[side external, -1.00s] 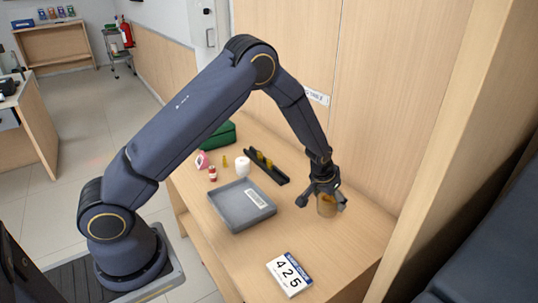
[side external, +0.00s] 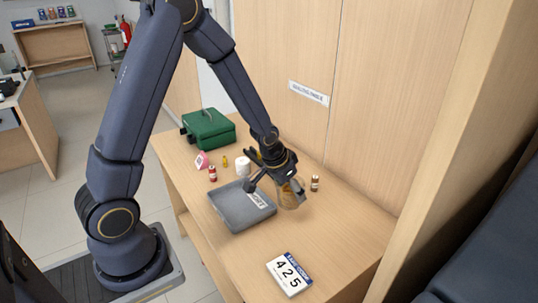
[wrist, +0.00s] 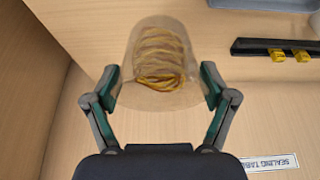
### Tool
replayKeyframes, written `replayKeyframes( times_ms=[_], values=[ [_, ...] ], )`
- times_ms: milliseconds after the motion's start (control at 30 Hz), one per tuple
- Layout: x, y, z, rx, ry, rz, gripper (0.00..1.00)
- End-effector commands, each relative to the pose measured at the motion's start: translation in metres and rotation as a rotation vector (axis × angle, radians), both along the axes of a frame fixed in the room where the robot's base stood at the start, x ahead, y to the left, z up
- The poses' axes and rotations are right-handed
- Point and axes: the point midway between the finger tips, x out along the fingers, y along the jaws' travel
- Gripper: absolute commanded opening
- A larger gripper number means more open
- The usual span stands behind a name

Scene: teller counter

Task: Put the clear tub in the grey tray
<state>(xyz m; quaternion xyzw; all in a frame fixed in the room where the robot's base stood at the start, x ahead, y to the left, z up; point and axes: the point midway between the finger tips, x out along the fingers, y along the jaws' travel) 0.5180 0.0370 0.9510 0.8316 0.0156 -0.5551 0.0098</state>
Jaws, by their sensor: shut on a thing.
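The clear tub (side external: 291,194) is see-through, with yellow-brown bands coiled inside. It shows large in the wrist view (wrist: 160,90), between my two fingers. My gripper (side external: 276,189) is shut on the tub's sides. In the side view the tub appears just right of the grey tray (side external: 232,216), not over its middle; its height above the counter is hard to judge. The grey tray is shallow, with a white label on its floor and no other contents seen. Part of a tray edge shows at the top right of the wrist view (wrist: 265,4). My gripper partly covers the tub in the side view.
A black rail with yellow pieces (wrist: 275,48) lies behind the tray, mostly hidden by my gripper. A white roll (side external: 242,167), red-capped bottle (side external: 213,174), green case (side external: 208,130) and brown bottle (side external: 315,183) stand nearby.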

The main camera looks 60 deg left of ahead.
Motion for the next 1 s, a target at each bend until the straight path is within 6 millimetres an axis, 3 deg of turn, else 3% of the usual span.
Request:
replayKeyframes(
  times_ms=[33, 200, 300, 400, 567, 1000],
  values=[
    [-0.004, 0.023, -0.005, -0.002, 0.003, 0.028, 0.60],
    [-0.024, 0.095, -0.019, -0.002, 0.002, 0.131, 0.60],
    [-0.041, 0.131, -0.024, 0.000, 0.001, 0.214, 0.60],
    [-0.055, 0.155, -0.027, 0.001, 0.001, 0.285, 0.60],
    [-0.065, 0.171, -0.037, -0.001, 0.004, 0.336, 0.60],
    [-0.066, 0.173, -0.101, 0.000, 0.004, 0.339, 0.60]
  ],
)
